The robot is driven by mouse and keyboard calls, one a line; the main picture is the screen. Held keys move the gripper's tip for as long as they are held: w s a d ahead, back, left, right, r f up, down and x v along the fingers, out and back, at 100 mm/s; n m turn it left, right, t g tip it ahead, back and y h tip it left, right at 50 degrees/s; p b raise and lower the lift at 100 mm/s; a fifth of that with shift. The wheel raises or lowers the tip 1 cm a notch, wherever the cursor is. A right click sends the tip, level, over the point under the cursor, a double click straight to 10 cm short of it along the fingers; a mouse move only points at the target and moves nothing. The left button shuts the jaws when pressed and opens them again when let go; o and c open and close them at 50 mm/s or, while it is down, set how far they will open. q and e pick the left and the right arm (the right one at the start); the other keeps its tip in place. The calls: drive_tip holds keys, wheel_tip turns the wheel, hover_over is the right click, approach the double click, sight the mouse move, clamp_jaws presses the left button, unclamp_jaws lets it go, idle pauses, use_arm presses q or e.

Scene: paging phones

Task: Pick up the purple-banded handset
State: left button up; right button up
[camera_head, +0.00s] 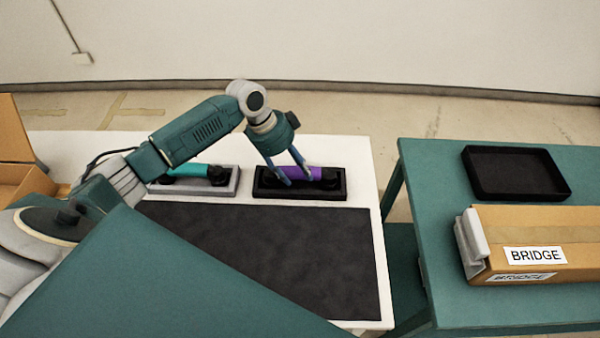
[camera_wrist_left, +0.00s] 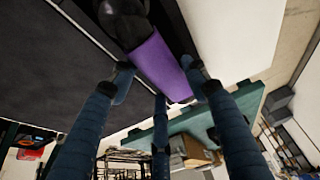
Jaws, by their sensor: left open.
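The purple-banded handset (camera_head: 316,173) lies in a black cradle (camera_head: 272,194) near the far right of the white table. It also shows in the wrist view (camera_wrist_left: 162,66), with a dark end at the top. My left gripper (camera_head: 298,180) is open, its fingers pointing down at the handset. In the wrist view, the fingertips (camera_wrist_left: 160,80) show on either side of the purple band, and a third finger shows below it. I cannot tell whether they touch it. My right gripper is not in view.
A teal-banded handset (camera_head: 197,170) lies in a grey cradle (camera_head: 205,188) to the left. A dark mat (camera_head: 280,250) covers the table's front. The green table (camera_head: 430,190) at right holds a black tray (camera_head: 515,195) and a cardboard box marked BRIDGE (camera_head: 550,225).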

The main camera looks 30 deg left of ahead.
use_arm(q)
drive_tip(key=shift+w+d+f, duration=0.1)
drive_tip(key=shift+d+f, duration=0.1)
drive_tip(key=shift+f, duration=0.45)
drive_tip(key=shift+c, duration=0.5)
drive_tip(key=c, duration=0.8)
drive_tip(key=shift+c, duration=0.6)
drive_tip(key=shift+r, duration=0.1)
